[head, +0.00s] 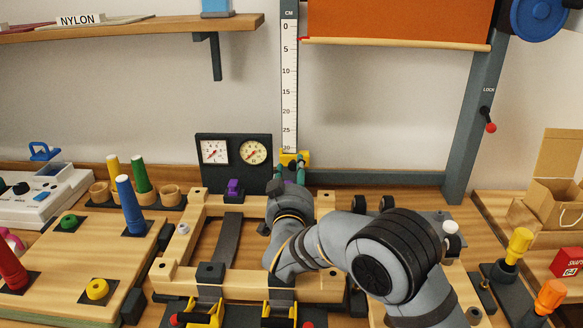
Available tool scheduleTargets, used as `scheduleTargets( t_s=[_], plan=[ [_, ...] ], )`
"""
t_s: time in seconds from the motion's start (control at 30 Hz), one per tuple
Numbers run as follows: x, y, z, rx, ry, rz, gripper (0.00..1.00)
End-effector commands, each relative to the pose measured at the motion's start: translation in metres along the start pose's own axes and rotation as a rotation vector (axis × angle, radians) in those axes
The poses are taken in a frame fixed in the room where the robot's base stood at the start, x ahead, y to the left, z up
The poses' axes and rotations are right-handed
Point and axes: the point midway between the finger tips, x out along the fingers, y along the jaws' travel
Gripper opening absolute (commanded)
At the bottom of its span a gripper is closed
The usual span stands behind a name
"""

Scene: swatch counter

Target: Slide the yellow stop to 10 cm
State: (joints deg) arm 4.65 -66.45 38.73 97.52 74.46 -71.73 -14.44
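My gripper (290,171) is in front of the scale's foot. Two teal finger parts show to the left and right of the stop's lower part, with a gap between them. My wrist hides the lower ends of the fingers. I cannot tell whether the fingers touch the stop or stand apart from it.
An orange blind (400,20) with a wooden bottom bar hangs right of the scale; a red pointer at its left end meets the scale near 3. A two-dial gauge panel (234,163) stands close left of my gripper. A red-knobbed lock lever (488,118) is on the right post.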

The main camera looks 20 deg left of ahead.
Motion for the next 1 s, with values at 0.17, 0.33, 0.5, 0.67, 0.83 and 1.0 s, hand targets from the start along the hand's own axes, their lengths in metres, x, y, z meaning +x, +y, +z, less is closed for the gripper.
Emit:
scheduleTargets(
  t_s=[0.17, 0.33, 0.5, 0.67, 0.83, 1.0],
  plan=[
    [0.0092, -0.0001, -0.0004, -0.001, 0.001, -0.001, 0.40],
    [0.0094, -0.0001, 0.0001, 0.000, 0.000, -0.001, 0.40],
    [0.0092, -0.0002, 0.0001, 0.000, 0.000, -0.001, 0.33],
    [0.0091, -0.0001, 0.0001, 0.000, 0.000, -0.001, 0.23],
    [0.0091, -0.0002, 0.0004, 0.000, 0.000, -0.002, 0.13],
    [0.0090, -0.0003, 0.0007, 0.000, -0.001, -0.002, 0.03]
  ],
)
